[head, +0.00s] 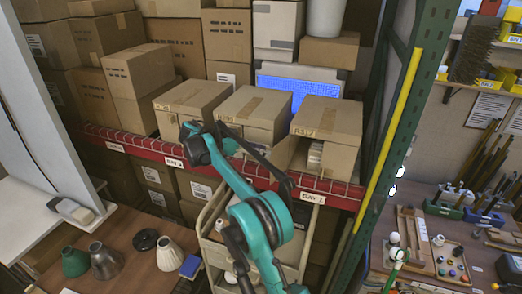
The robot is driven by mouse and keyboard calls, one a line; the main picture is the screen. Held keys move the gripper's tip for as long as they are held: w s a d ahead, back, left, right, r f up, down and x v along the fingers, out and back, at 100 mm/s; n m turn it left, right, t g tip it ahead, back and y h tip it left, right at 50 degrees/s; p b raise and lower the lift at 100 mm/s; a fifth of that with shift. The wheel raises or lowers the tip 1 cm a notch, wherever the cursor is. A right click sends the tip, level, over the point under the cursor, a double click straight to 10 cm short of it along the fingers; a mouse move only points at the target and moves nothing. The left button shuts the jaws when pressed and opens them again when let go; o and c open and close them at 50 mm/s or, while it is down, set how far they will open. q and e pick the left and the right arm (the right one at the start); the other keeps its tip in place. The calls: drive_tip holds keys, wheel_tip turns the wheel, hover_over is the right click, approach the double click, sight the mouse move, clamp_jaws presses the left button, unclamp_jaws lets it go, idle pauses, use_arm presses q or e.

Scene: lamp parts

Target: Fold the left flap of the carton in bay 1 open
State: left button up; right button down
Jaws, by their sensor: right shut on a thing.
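The carton in bay 1 (330,122) is the rightmost of three tan cartons on the shelf, above the label reading BAY 1 (312,198). Its front is partly open, and pale contents (315,156) show inside. The left flap (297,160) stands at the left side of that opening. My right arm rises from the bottom and bends over in front of the middle carton. My right gripper (286,186) is dark and small, low at the flap, and shut on it; the exact contact is hard to see. My left gripper is out of view.
Two more cartons (257,105) (190,98) stand to the left on the red-edged shelf (135,145). A green upright (402,120) with a yellow strip borders the right. A cream cart (208,222) stands below. Lamp shades (106,260) lie on the left table.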

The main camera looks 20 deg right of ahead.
drive_tip(key=shift+w+d+r, duration=0.1)
drive_tip(key=shift+d+r, duration=0.15)
drive_tip(key=shift+d, duration=0.3)
drive_tip(key=c, duration=1.8)
unclamp_jaws()
drive_tip(key=shift+o, duration=0.3)
drive_tip(key=shift+d+f, duration=0.1)
drive_tip(key=shift+d, duration=0.4)
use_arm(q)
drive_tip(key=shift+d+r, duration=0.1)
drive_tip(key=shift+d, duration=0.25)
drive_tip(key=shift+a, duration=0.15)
use_arm(e)
drive_tip(key=shift+a, duration=0.35)
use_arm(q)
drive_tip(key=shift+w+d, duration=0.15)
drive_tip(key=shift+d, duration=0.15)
use_arm(e)
drive_tip(key=v, duration=0.7)
drive_tip(key=shift+a, duration=0.35)
